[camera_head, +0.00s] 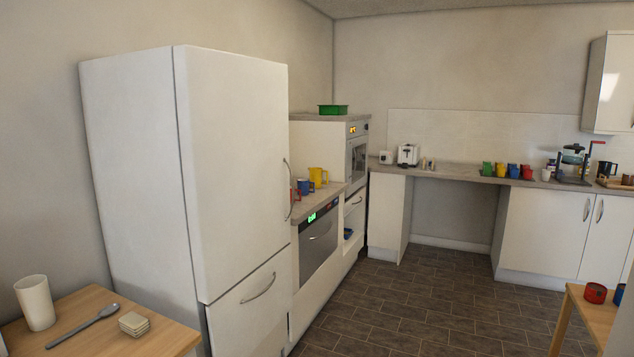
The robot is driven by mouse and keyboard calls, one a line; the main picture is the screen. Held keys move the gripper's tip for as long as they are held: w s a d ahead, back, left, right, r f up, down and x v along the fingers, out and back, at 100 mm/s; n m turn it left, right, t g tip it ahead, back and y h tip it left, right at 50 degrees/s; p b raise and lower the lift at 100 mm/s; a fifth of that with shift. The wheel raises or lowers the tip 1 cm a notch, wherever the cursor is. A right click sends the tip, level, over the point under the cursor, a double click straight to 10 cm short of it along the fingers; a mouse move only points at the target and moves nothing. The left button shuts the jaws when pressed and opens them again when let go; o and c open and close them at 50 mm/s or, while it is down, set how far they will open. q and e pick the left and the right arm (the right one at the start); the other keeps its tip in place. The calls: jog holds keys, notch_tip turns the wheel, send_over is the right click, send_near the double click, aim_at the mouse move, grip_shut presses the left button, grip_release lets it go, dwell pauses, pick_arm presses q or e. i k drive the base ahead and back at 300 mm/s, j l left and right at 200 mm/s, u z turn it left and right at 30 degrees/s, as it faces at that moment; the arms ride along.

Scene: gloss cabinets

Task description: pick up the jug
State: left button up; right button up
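A yellow jug-shaped vessel (316,176) with a handle stands on the counter above the dishwasher, beyond the fridge. A blue mug (304,187) and a red mug (295,194) stand close to it, partly overlapped in view. A tall white vessel (35,303) stands upright on the wooden table at the lower left; no handle or spout shows on it. I cannot tell for certain which vessel is the jug. Neither of my grippers is in view.
The tall white fridge (232,170) is closed. The near-left table (135,339) also holds a spoon (84,325) and small stacked dishes (134,324). Several coloured mugs line the back counter (455,173). A low wooden table (596,314) stands right. The tiled floor (430,300) between is clear.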

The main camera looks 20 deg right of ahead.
aim_at(315, 172)
jog(key=i+l, duration=0.3)
jog(key=l, duration=0.2)
jog(key=i+l, duration=0.35)
jog(key=l, duration=0.15)
jog(key=i+l, duration=0.3)
jog(key=l, duration=0.2)
jog(key=i+l, duration=0.35)
jog(key=l, duration=0.15)
jog(key=i+l+z, duration=0.1)
jog(key=i+l, duration=0.2)
jog(key=l, duration=0.2)
jog(key=i+u, duration=0.1)
jog(key=i, duration=0.05)
